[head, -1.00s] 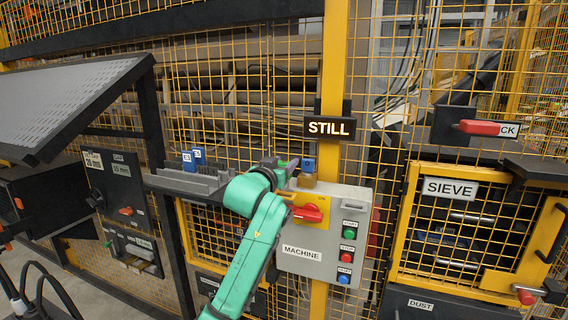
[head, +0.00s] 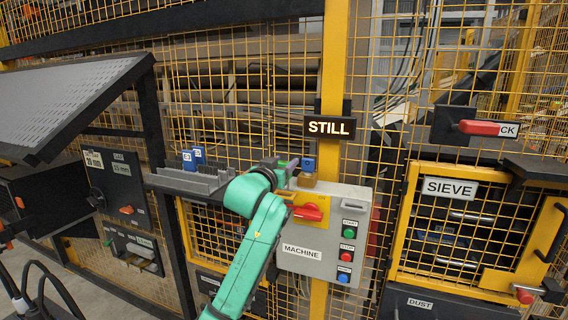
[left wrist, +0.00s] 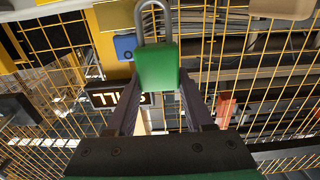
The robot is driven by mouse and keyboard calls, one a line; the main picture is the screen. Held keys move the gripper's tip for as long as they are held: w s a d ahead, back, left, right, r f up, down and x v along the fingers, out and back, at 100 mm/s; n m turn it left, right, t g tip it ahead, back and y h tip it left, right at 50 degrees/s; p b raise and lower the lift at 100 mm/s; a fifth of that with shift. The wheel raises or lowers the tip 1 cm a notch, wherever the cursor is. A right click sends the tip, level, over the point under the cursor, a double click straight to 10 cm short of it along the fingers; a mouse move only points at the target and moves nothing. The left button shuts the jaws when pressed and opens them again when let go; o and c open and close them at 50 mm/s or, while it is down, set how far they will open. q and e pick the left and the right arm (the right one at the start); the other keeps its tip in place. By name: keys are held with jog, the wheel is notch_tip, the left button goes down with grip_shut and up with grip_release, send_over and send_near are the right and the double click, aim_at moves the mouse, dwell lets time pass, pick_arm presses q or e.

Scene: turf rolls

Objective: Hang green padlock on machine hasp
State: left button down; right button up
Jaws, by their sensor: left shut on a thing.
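In the left wrist view, the green padlock (left wrist: 157,66) is between the fingertips of my left gripper (left wrist: 160,88), its grey shackle pointing away from the gripper. In the head view, the left gripper (head: 284,172) is at the upper left corner of the grey MACHINE box (head: 325,238). The green padlock is hard to tell from my green arm there. The box has a red switch handle (head: 308,212) on a yellow plate. A brass-coloured part with a blue top (head: 308,164) stands just right of the gripper. The hasp cannot be clearly made out. My right gripper is not in view.
A grey rack (head: 190,181) with blue tagged items (head: 193,158) lies left of the gripper. The STILL sign (head: 329,127) hangs on the yellow post above the box. Yellow mesh fencing stands behind. The SIEVE door (head: 450,188) is to the right.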

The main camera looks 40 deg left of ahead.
pick_arm(q)
jog(key=shift+f+b, duration=1.7)
jog(key=shift+f, duration=0.75)
jog(key=shift+c, duration=1)
grip_release()
jog(key=shift+s, duration=0.15)
jog(key=b+v, duration=0.8)
jog(key=v, duration=0.6)
jog(key=shift+s, duration=0.2)
jog(key=shift+d, duration=0.15)
